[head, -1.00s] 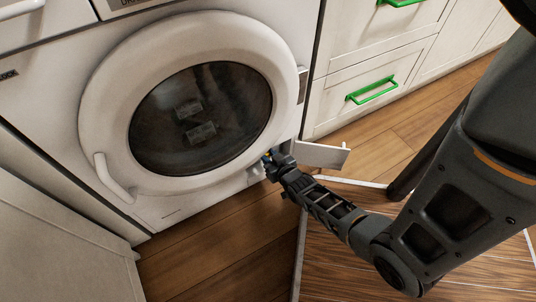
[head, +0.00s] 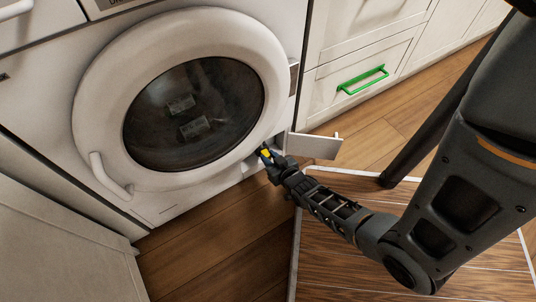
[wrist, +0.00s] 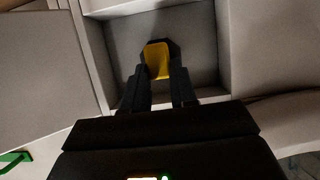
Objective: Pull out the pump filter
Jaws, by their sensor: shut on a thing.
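The pump filter (wrist: 158,58), yellow with a dark rim, is between my fingertips in the wrist view. In the head view only a small yellow bit of it (head: 266,153) shows at the washer's lower right corner. My gripper (wrist: 158,80) is shut on it, in front of the square filter recess (wrist: 205,60). It also shows in the head view (head: 271,160), low by the opening. I cannot tell whether the filter's far end is still inside its seat. The small filter flap (head: 315,146) stands open to the right of the opening.
The white machine's round door (head: 92,90) is shut, just above and left of my gripper. A drawer front with a green handle (head: 362,80) is to the right. A cabinet panel (head: 55,235) stands at lower left. Wood floor (head: 215,245) is clear in front.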

